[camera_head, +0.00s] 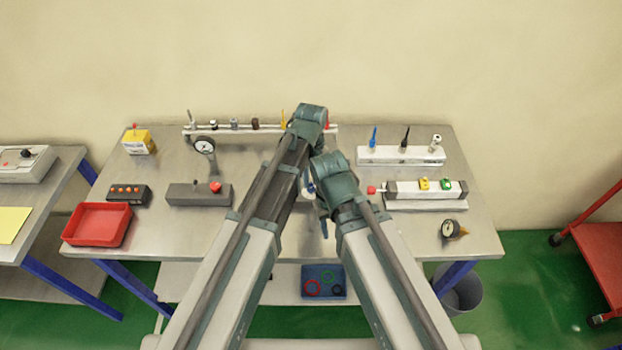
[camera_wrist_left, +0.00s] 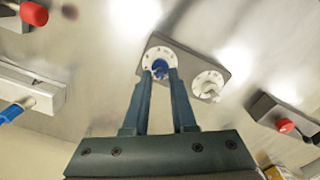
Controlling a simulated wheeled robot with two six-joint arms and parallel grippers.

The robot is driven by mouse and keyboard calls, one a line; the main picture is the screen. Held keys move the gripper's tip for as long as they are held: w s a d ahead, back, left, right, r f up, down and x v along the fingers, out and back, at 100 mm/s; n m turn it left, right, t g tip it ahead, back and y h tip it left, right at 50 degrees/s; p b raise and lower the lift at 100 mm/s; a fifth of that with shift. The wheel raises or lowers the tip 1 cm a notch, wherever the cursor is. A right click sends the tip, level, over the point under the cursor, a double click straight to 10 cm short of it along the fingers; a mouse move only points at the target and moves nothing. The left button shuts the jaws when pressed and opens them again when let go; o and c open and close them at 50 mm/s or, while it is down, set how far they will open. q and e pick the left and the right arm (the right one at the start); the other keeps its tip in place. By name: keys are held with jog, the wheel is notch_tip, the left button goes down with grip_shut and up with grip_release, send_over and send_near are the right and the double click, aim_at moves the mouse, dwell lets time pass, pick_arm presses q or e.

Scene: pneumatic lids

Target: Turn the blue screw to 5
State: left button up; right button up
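The blue screw (camera_wrist_left: 160,69) sits on a round white dial (camera_wrist_left: 151,55) on a grey plate, seen in the left wrist view. My left gripper (camera_wrist_left: 161,74) is at this dial, its two fingertips on either side of the blue screw. Whether the fingers press on it I cannot tell. The dial's marks are too small to read. A second white dial with a white screw (camera_wrist_left: 209,88) is beside it on the same plate. In the head view my arms cover most of this plate and of the left gripper. The right gripper's fingers do not show clearly.
A grey block with a red button (camera_head: 216,187), a red tray (camera_head: 97,224) and a yellow box (camera_head: 137,142) stand left on the table. A white rack (camera_head: 400,154) and a cylinder unit (camera_head: 427,189) stand right.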

pick_arm(q)
grip_shut()
jog(key=shift+m, duration=0.3)
jog(key=m, duration=0.8)
jog(key=shift+m, duration=0.3)
jog(key=m, duration=1)
jog(key=shift+m, duration=0.4)
